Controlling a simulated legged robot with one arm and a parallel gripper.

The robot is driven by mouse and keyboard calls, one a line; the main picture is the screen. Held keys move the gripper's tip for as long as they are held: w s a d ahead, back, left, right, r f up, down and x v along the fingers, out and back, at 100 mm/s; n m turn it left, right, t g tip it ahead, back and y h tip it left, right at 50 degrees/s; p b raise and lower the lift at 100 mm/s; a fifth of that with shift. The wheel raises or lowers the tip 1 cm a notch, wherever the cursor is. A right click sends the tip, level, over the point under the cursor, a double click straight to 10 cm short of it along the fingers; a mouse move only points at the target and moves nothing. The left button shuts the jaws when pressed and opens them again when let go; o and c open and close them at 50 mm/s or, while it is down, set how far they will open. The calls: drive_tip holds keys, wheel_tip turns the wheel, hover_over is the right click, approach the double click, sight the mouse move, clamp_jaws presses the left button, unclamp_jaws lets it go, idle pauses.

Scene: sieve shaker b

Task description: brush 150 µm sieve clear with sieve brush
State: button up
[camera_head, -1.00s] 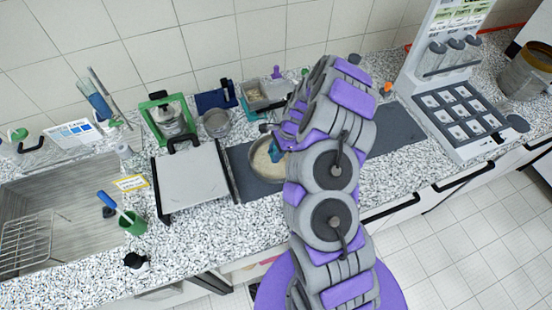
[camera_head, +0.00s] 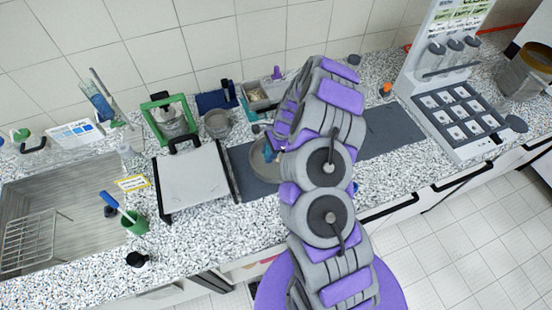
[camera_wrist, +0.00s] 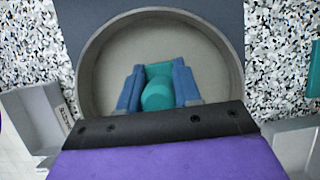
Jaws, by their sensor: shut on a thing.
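The sieve (camera_wrist: 92,62) is a round grey metal pan with a pale mesh floor, lying on a dark mat; it also shows in the head view (camera_head: 260,172), partly hidden by my arm. The mesh looks plain grey-beige, with no clear grains visible. My gripper (camera_wrist: 158,71) has blue fingers shut on the teal sieve brush (camera_wrist: 158,95), which is inside the sieve's rim over the mesh. Whether the bristles touch the mesh is hidden. No size label on the sieve is readable.
A white-topped box with a black handle (camera_head: 195,178) stands just left of the mat (camera_head: 247,186). A small grey pan (camera_head: 217,124) and a grey bin (camera_head: 264,97) are behind. My arm covers the mat's middle; its right part (camera_head: 392,132) is clear.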

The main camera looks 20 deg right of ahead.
drive_tip(key=shift+s+d+p, duration=0.3)
drive_tip(key=shift+s+d, duration=0.15)
drive_tip(key=shift+d, duration=0.5)
drive_tip(key=shift+s+d+p, duration=0.35)
drive_tip(key=shift+s+d, duration=0.05)
drive_tip(key=shift+d, duration=0.6)
drive_tip(key=shift+s+d+p, duration=0.3)
drive_tip(key=shift+s+d, duration=0.15)
drive_tip(key=shift+d, duration=0.5)
drive_tip(key=shift+r, duration=0.1)
wheel_tip(320, 180, up, 9)
drive_tip(key=p, duration=0.7)
drive_tip(key=shift+w, duration=0.1)
